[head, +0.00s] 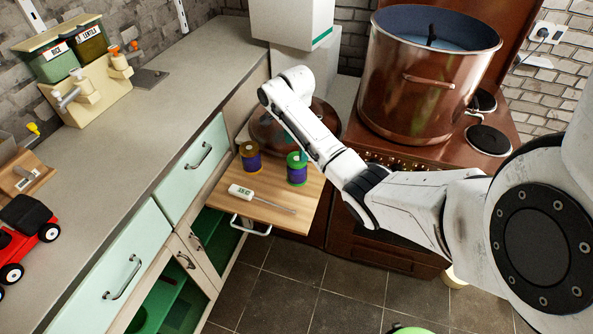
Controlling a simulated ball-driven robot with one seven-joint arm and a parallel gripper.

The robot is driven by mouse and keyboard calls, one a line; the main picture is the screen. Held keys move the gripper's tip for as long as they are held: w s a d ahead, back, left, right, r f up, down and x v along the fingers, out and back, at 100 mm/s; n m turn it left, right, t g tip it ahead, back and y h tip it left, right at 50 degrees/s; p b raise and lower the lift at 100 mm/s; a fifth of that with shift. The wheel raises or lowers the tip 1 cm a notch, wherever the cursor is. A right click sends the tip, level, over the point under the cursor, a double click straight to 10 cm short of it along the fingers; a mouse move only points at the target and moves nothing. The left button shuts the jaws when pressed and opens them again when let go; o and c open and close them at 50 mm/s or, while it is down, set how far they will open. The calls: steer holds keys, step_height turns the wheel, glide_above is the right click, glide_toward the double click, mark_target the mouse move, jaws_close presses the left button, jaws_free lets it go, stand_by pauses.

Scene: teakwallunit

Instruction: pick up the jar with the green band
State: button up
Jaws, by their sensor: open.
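Two small jars stand on the pull-out wooden board. The jar with the green band (297,174) is upright near the board's back right; it shows green at top and bottom and dark purple around the middle. My white arm reaches in from the right and bends just above and behind this jar, with a link close to its top in the picture. I cannot make out my gripper's fingers, which seem hidden by the arm. The other jar (251,160), gold with a dark purple middle, stands upright to the left.
A white thermometer (242,192) with a thin probe lies on the board (262,215) in front of the jars. A large copper pot (425,85) stands on the stove at right; a dark round pot (265,130) is behind the board. The counter (180,115) runs along the left.

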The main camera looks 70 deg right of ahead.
mark_target(297, 158)
steer(key=shift+d+f, duration=0.2)
steer(key=shift+f, duration=4.2)
steer(key=c, duration=1.1)
